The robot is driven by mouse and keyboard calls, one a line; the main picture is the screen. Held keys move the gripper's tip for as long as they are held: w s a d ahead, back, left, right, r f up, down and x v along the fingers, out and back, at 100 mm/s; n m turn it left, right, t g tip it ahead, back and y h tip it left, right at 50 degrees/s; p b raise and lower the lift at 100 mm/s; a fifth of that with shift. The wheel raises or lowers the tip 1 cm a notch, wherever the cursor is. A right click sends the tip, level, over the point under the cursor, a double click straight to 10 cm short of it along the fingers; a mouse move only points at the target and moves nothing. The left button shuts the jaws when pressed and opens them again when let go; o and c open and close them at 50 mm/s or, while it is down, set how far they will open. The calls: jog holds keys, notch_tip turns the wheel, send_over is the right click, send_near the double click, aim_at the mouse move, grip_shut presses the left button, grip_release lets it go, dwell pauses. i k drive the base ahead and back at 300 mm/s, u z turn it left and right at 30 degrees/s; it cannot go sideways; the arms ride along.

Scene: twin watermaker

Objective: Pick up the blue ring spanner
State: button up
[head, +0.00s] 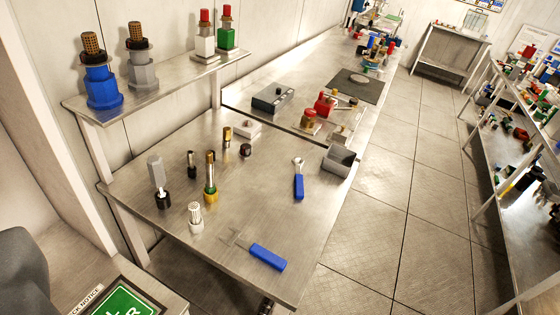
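The blue ring spanner (298,181) lies flat on the near metal workbench (225,225), towards its right side. Its blue handle points to the front and its silver ring head to the back. A second blue-handled tool (267,257) with a thin metal end lies nearer the bench's front edge. My gripper is not in view, so its state and its distance from the spanner do not show.
A grey open box (339,160) stands just right of the spanner. Upright fittings, including a green and gold one (210,180), stand to the left. A raised shelf (150,95) holds blue, grey, white and green parts. The tiled floor (375,215) at right is clear.

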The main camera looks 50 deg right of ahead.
aim_at(299, 188)
jog(key=z, duration=0.4)
jog(key=i, duration=1.05)
jog(key=z, duration=0.65)
